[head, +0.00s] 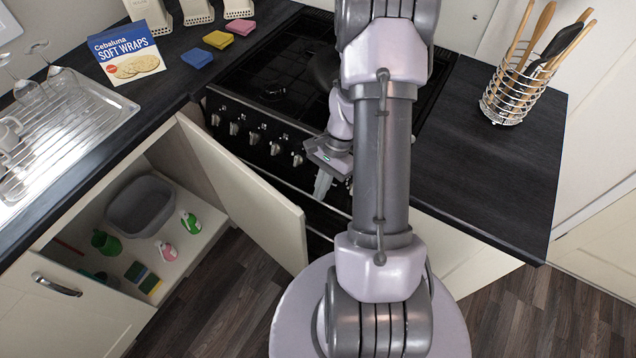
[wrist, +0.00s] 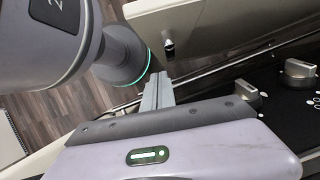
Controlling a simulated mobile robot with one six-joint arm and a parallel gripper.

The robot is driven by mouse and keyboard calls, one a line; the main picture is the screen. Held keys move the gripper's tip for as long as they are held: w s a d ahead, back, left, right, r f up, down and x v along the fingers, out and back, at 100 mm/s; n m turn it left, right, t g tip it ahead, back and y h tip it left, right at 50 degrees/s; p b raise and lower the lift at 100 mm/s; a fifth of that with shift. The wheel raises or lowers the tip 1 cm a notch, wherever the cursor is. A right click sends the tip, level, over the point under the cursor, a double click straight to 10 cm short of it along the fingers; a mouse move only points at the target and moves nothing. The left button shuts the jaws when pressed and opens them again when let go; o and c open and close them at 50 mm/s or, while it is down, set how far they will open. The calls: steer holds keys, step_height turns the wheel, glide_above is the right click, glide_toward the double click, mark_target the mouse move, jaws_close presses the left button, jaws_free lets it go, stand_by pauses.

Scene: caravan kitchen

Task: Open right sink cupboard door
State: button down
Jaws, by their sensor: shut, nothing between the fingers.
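The right sink cupboard door (head: 245,195) is cream and stands swung well open, angled out in front of the cooker. Its panel also shows at the top of the wrist view (wrist: 215,25), with a small dark handle end (wrist: 169,48) on it. My gripper (head: 322,190) is shut and empty, in front of the cooker and to the right of the door in the head view. In the wrist view its closed fingers (wrist: 157,90) point toward the door just below the handle end; I cannot tell whether they touch it. The door's handle is hidden in the head view.
The open cupboard holds a grey basin (head: 140,207), bottles and sponges. The left cupboard door (head: 60,300) is closed. The cooker (head: 265,135) with its knobs stands behind my gripper. A utensil basket (head: 510,95) is on the right counter. Dark floor is free below.

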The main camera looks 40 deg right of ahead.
steer(key=a+f+b, duration=0.3)
steer(key=a+f, duration=0.1)
steer(key=a, duration=0.1)
steer(key=shift+s+a+f, duration=0.25)
steer(key=shift+s+a, duration=0.05)
steer(key=shift+a, duration=0.1)
steer(key=shift+a, duration=0.15)
